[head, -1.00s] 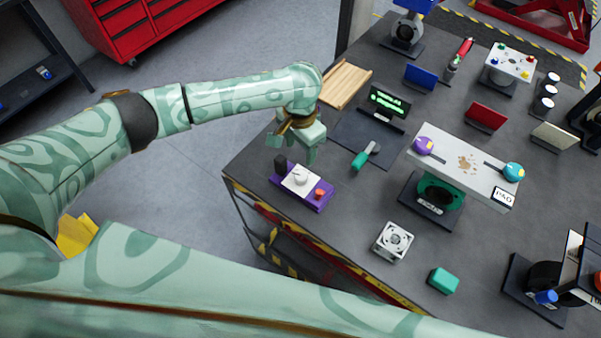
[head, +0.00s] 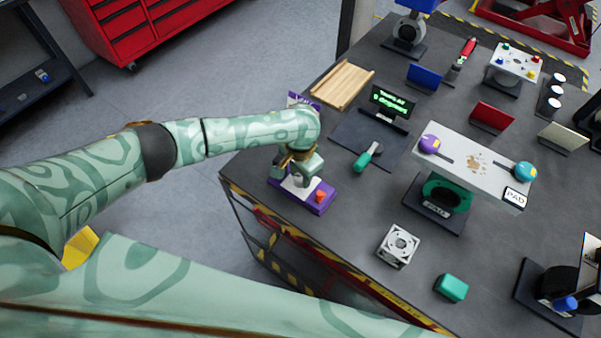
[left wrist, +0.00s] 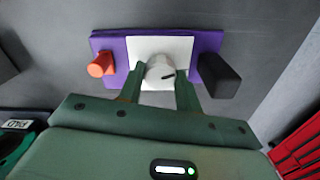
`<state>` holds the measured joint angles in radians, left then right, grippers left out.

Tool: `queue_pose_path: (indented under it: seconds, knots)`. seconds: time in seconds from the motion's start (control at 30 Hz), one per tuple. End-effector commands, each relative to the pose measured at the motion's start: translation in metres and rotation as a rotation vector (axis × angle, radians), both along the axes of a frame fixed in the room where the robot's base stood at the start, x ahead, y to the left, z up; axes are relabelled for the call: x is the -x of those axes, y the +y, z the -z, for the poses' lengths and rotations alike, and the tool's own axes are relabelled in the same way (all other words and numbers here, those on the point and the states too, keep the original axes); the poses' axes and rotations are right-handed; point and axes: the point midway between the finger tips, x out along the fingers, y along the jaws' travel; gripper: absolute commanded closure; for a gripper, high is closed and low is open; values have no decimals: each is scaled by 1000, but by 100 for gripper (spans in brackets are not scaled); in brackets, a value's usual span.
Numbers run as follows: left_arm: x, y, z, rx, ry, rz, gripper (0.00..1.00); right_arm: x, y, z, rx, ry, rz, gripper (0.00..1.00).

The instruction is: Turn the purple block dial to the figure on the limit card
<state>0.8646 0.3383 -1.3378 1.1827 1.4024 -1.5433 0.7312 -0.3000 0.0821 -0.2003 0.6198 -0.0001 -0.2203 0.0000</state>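The purple block (head: 318,208) lies near the table's left front edge. It has a white plate, an orange knob at one end and a black piece at the other. In the left wrist view the purple block (left wrist: 116,47) shows its white round dial (left wrist: 158,68) with a short dark mark. My left gripper (head: 300,182) is over the block; its two fingers (left wrist: 160,88) are apart, one on each side of the dial. I cannot tell whether they touch it. A purple card (head: 296,98), perhaps the limit card, is mostly hidden behind my left arm. My right gripper is out of view.
A small display with green text (head: 393,101) stands behind a dark mat holding a green-handled tool (head: 367,157). A wooden tray (head: 343,84) is behind. A white bar with purple and teal knobs (head: 470,160), a fan-like box (head: 398,246) and a green block (head: 451,288) are right.

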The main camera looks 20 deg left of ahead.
Motion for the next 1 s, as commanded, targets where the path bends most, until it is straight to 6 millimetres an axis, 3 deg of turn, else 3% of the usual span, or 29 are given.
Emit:
queue_pose_path:
  seconds: [0.03,0.07,0.47,1.0]
  knots:
    - [0,0,0,0,0,0,81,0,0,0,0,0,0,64]
    - [0,0,0,0,0,0,89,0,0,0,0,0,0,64]
    - [0,0,-2,0,0,48,89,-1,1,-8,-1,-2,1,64]
    - [0,0,-2,0,2,476,89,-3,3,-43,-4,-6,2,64]
